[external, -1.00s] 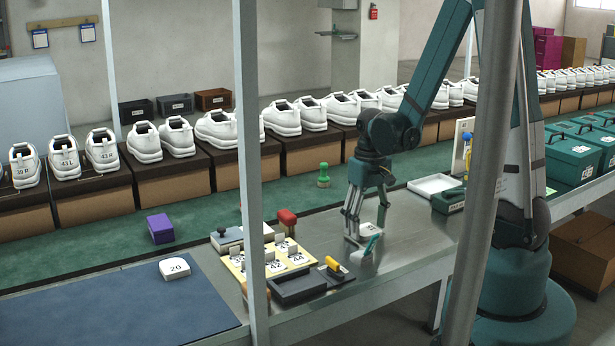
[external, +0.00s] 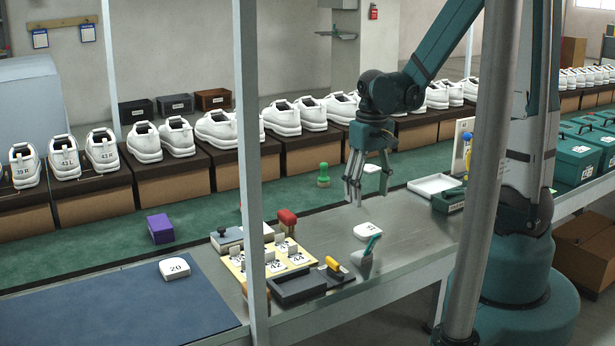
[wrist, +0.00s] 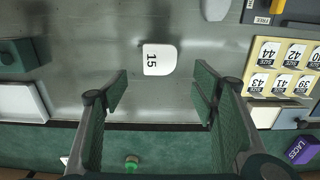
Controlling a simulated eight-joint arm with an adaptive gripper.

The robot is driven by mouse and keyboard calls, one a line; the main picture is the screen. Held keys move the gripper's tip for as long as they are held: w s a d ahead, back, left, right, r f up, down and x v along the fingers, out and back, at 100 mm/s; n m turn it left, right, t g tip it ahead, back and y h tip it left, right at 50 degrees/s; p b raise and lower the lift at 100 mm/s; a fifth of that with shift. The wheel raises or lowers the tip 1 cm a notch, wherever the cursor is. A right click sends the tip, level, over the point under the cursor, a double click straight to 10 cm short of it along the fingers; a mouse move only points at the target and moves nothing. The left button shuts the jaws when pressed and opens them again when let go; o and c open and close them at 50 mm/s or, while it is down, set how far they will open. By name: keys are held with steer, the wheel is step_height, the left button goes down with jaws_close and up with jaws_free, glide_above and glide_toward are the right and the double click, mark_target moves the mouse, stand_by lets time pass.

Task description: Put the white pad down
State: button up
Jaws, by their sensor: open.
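A white pad marked 15 (external: 368,231) lies flat on the grey metal table. In the wrist view the pad (wrist: 159,60) sits just beyond the fingertips, with bare metal around it. My gripper (external: 355,198) is above the table, a little behind and to the left of the pad, and apart from it. In the wrist view my gripper (wrist: 161,88) has its fingers spread with nothing between them. Another white pad, marked 20 (external: 174,268), lies on the blue mat (external: 110,312) at the left.
A teal-handled tool (external: 368,257) stands just in front of the pad. A yellow board of numbered tags (external: 268,266) and a dark tray (external: 298,289) lie to the left. A white tray (external: 434,185) is to the right. A green stamp (external: 323,175) stands on the belt behind.

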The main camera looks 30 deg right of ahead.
steer(key=shift+r, duration=0.9)
steer(key=shift+r, duration=0.1)
steer(key=s+r+t, duration=0.3)
steer(key=r, duration=0.6)
steer(key=s+r+t, duration=0.4)
steer(key=r, duration=0.5)
stand_by(0.4)
steer(key=shift+r, duration=0.1)
steer(key=shift+o, duration=0.2)
stand_by(0.3)
